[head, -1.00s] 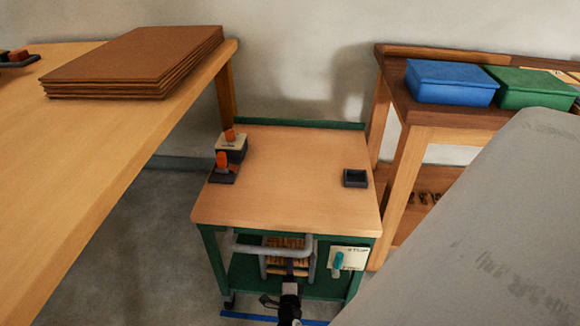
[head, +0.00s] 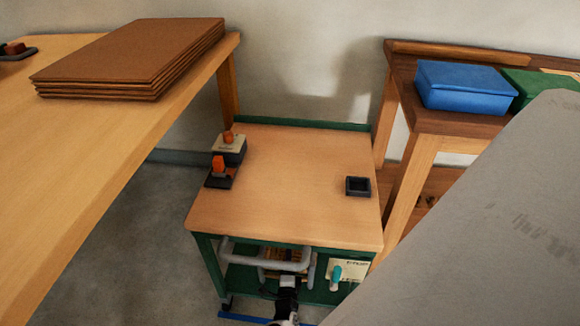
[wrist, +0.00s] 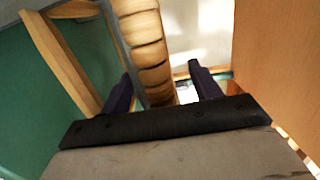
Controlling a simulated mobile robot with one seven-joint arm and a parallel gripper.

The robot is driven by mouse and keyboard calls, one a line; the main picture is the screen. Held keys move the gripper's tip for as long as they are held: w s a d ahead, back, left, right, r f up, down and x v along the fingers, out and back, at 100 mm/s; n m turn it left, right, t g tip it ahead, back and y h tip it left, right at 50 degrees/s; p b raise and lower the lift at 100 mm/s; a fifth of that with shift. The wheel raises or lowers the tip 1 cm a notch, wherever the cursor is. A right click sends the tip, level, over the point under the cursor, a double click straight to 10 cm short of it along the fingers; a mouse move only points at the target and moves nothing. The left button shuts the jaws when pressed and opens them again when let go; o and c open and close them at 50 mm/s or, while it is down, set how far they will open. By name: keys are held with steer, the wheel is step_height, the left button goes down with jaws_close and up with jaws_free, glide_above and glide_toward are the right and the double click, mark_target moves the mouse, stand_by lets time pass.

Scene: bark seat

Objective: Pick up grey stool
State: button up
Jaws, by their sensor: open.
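The grey stool (head: 285,254) has a woven tan bark seat and grey parts. In the head view only a little of it shows, under the front edge of a green workbench. In the wrist view its banded seat (wrist: 146,50), with a grey strip along its left side, runs between the two dark fingers. My gripper (wrist: 164,85) is open, with one finger on each side of the seat in the picture. I cannot tell whether either finger touches it. In the head view my gripper (head: 287,282) is at the bench front, its fingertips unclear.
The green workbench has a wooden top (head: 290,190) above the stool and a grey bar (head: 265,262) at its front. A long table (head: 90,160) stands left, with stacked brown boards (head: 130,60). A darker table with a blue box (head: 465,86) stands right.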

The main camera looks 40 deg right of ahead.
steer(key=shift+c, duration=0.3)
steer(key=shift+r, duration=0.1)
steer(key=c, duration=1.3)
